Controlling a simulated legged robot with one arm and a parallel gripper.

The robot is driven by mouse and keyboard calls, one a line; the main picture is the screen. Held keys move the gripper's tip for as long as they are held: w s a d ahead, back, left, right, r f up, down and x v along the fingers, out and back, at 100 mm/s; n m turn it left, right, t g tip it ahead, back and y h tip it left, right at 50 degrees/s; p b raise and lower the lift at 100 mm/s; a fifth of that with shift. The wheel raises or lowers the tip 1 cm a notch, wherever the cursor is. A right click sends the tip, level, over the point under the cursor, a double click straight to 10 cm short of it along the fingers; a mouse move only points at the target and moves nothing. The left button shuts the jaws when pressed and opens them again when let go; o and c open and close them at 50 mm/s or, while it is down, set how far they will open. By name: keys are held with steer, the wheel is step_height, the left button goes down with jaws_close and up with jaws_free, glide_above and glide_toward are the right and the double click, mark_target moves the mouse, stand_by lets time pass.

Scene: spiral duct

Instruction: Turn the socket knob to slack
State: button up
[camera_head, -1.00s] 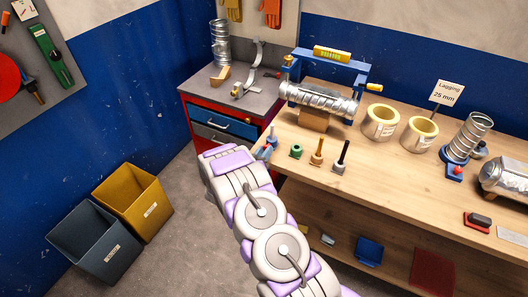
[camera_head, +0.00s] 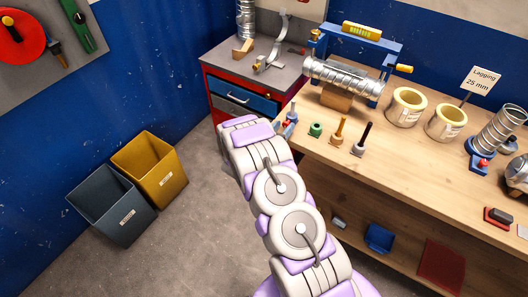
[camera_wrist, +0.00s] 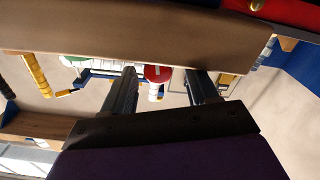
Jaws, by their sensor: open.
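A blue socket (camera_head: 474,155) stands on the bench at the right of the head view and holds a short upright, tilted spiral duct (camera_head: 497,130). A small red knob (camera_head: 482,164) sits on the front of this socket. My arm reaches up from the bottom of the head view, left of the bench's front edge, well away from the knob. My gripper is hidden there behind my arm. In the wrist view my gripper (camera_wrist: 161,90) has its two fingers apart with nothing held. A red round thing shows beyond them; I cannot tell what it is.
A wooden bench (camera_head: 410,165) carries a spiral duct (camera_head: 340,76) in a blue frame, two yellow-rimmed rolls (camera_head: 407,107) and several small upright tools. A red cabinet (camera_head: 225,118) stands behind my arm. Yellow (camera_head: 150,172) and grey (camera_head: 112,205) bins stand left on open floor.

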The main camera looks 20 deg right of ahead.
steer(key=m+b, duration=0.1)
steer(key=b, duration=0.1)
steer(key=m+b, duration=0.2)
steer(key=b, duration=0.1)
steer(key=shift+s+f, duration=0.1)
steer(key=shift+f, duration=0.15)
steer(key=shift+r+m+b, duration=0.1)
steer(key=shift+m+b, duration=0.7)
steer(key=shift+b, duration=0.3)
steer(key=shift+s+a+r, duration=0.1)
steer(key=shift+a, duration=0.15)
steer(key=p+v, duration=0.3)
steer(key=v, duration=1.4)
steer(key=shift+d, duration=0.1)
